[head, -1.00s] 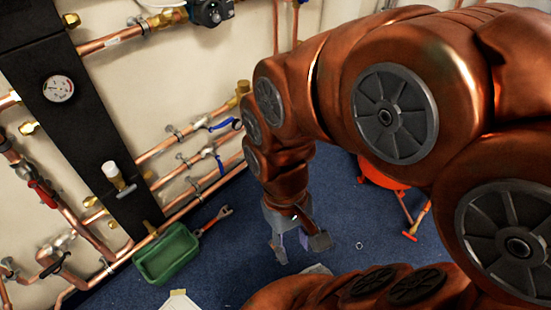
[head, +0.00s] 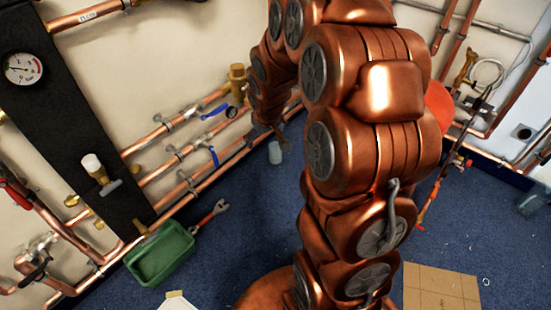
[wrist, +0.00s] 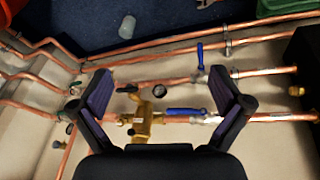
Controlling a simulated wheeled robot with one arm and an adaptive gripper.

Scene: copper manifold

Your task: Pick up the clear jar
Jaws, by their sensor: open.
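A small grey, see-through cylinder (head: 275,152), which looks like the clear jar, stands on the blue carpet near the wall pipes in the head view. It also shows at the top of the wrist view, as a pale jar (wrist: 127,26). My gripper (wrist: 160,82) is open and empty, its two dark fingers spread. In the wrist view it faces the wall pipes, with the jar beyond and left of the fingertips. In the head view my gripper (head: 268,132) is small and partly hidden, just above the jar. A second glassy object (head: 533,200) sits at the far right.
Copper pipes with brass fittings (wrist: 142,125) and blue-handled valves (wrist: 187,111) run along the wall before my gripper. A green tray (head: 160,256) and a red wrench (head: 211,215) lie by the wall. A cardboard sheet (head: 440,290) is at front right. Carpet between is clear.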

